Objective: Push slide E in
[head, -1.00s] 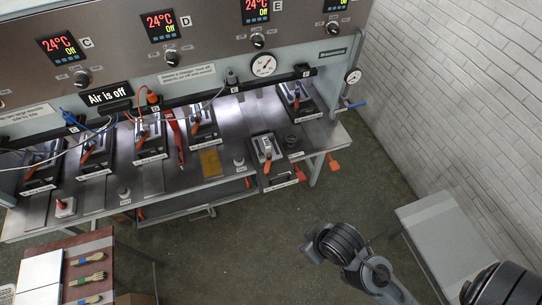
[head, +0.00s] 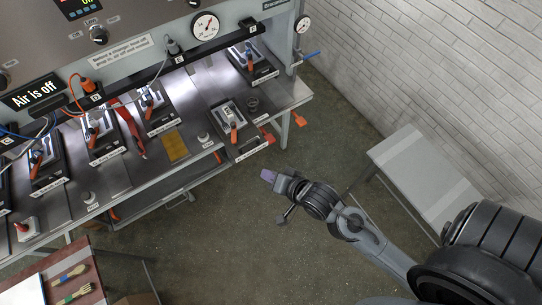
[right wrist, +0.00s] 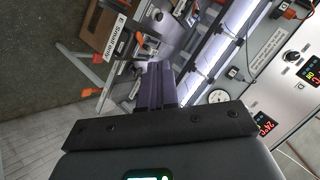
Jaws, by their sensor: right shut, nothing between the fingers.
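Slide E (head: 229,118) stands out toward the front edge of the press table, carrying a metal mould with an orange-handled clamp. Its white label strip (head: 250,149) faces forward. In the right wrist view a label reading E (right wrist: 117,36) shows at the upper left. My right gripper (head: 268,176) is shut and empty, in front of and below slide E in the picture, apart from it. Its purple fingers show in the right wrist view (right wrist: 157,85), and hide part of the bench behind. My left gripper is not in view.
Other slides with clamps sit further back under the press, such as one at the left (head: 160,112) and one at the right (head: 255,64). Orange handles (head: 299,118) project at the table's right end. A grey side table (head: 425,170) stands at right. The floor before the press is open.

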